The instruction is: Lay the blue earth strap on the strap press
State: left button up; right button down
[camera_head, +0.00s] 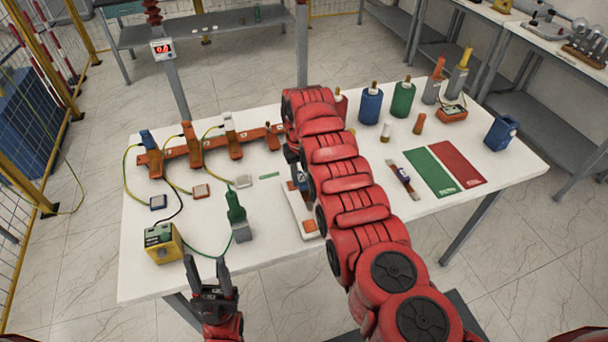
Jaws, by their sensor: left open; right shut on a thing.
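The strap press appears to be the pale-based device (302,212) with an orange part, near the table's middle and partly covered by my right arm. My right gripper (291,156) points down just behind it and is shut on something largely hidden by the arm. A small blue and orange part (299,182) shows below that gripper; I cannot tell whether it is held. A dark strap-like piece with light ends (403,178) lies right of my arm. My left gripper (207,274) is open and empty at the front edge.
An orange rail (180,153) with clamps and cables spans the back left. A yellow box (162,243) and green clamp (236,212) stand front left. Green (430,172) and red (458,164) mats lie right, with several bottles behind.

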jog(key=shift+a+f+b, duration=0.1)
jog(key=shift+f+b, duration=0.2)
jog(key=shift+f, duration=0.05)
jog(key=b, duration=0.4)
send_over(301, 205)
jog(key=shift+w+f, duration=0.1)
jog(key=shift+f, duration=2.6)
jog(key=shift+f, duration=0.25)
jog(key=shift+f+b, duration=1)
jog(key=shift+b, duration=0.05)
jog(key=shift+f, duration=0.2)
jog(key=c, duration=0.6)
grip_release()
jog(key=shift+r, duration=0.1)
